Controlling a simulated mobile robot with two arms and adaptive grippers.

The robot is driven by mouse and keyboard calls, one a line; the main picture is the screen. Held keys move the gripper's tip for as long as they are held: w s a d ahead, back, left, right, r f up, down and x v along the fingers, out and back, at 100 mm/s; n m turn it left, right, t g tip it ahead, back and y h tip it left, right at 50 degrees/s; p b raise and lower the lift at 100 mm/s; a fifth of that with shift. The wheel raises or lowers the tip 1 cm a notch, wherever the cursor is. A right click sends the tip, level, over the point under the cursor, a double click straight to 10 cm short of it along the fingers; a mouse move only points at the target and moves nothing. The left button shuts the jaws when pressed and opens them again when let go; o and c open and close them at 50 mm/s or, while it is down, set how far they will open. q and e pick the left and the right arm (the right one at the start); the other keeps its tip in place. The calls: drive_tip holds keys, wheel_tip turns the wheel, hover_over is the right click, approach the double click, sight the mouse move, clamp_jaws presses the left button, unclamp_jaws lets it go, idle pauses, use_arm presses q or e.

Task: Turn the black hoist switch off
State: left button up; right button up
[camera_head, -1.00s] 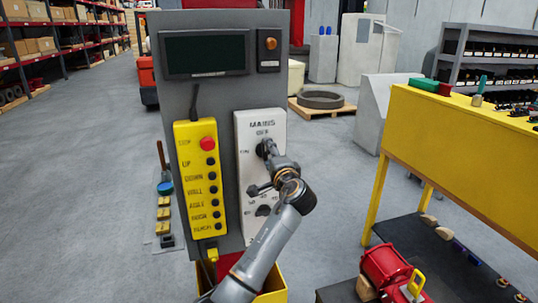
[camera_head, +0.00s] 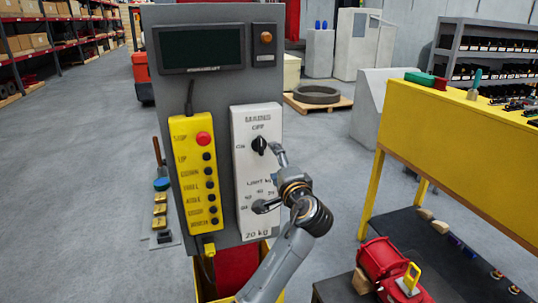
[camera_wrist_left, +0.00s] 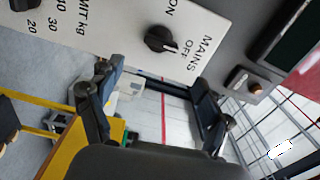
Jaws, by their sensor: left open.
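The black hoist switch (camera_head: 259,145) is a round knob under the words MAINS and OFF on a white panel (camera_head: 243,190). In the left wrist view the switch (camera_wrist_left: 160,39) has its narrow tip towards the OFF label. My left gripper (camera_head: 271,180) is in front of the panel, below and right of the switch. Its two fingers are spread, with nothing between them; they also show apart in the left wrist view (camera_wrist_left: 153,112). The fingers look clear of the switch. The lower finger partly hides the weight-limit dial. My right gripper is not in view.
A yellow button box (camera_head: 196,175) with a red stop button hangs left of the panel on the grey column (camera_head: 160,100). A yellow workbench (camera_head: 440,140) stands at the right. A red machine (camera_head: 383,263) lies at the lower right. Open floor lies between column and bench.

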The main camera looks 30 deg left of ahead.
use_arm(q)
drive_tip(key=shift+v, duration=1.65)
drive_tip(key=shift+f, duration=0.1)
drive_tip(key=w+d+f+m+h+b, duration=0.1)
drive_tip(key=d+f+m+h, duration=0.15)
drive_tip(key=f, duration=1.25)
drive_tip(key=w+d+f+m+h+b, duration=0.15)
drive_tip(key=f+h, duration=0.25)
drive_tip(key=f, duration=1)
drive_tip(key=s+d+f+g+h+b, duration=0.1)
drive_tip(key=s+f, duration=0.3)
drive_tip(key=f, duration=0.4)
drive_tip(key=s+d+f+n+g+h, duration=0.1)
drive_tip(key=s+f+g, duration=0.15)
drive_tip(key=f, duration=0.55)
drive_tip(key=s+d+f+h+b, duration=0.1)
drive_tip(key=s+f, duration=0.3)
drive_tip(key=f, duration=0.3)
drive_tip(key=s+d+f+n+g+h+b, duration=0.1)
drive_tip(key=s+f+n+g+h, duration=0.15)
drive_tip(key=s+f, duration=1.1)
drive_tip(key=s+d+f+n+g+h+b, duration=0.1)
drive_tip(key=s+d+f+n+g, duration=0.15)
drive_tip(key=s+f, duration=1.1)
drive_tip(key=s+a+f+n+g+b, duration=0.1)
drive_tip(key=s+f+n+g, duration=0.1)
drive_tip(key=s, duration=1.7)
drive_tip(key=shift+a+n+h, duration=0.25)
drive_tip(key=shift+n+h, duration=0.05)
drive_tip(key=shift+n, duration=0.2)
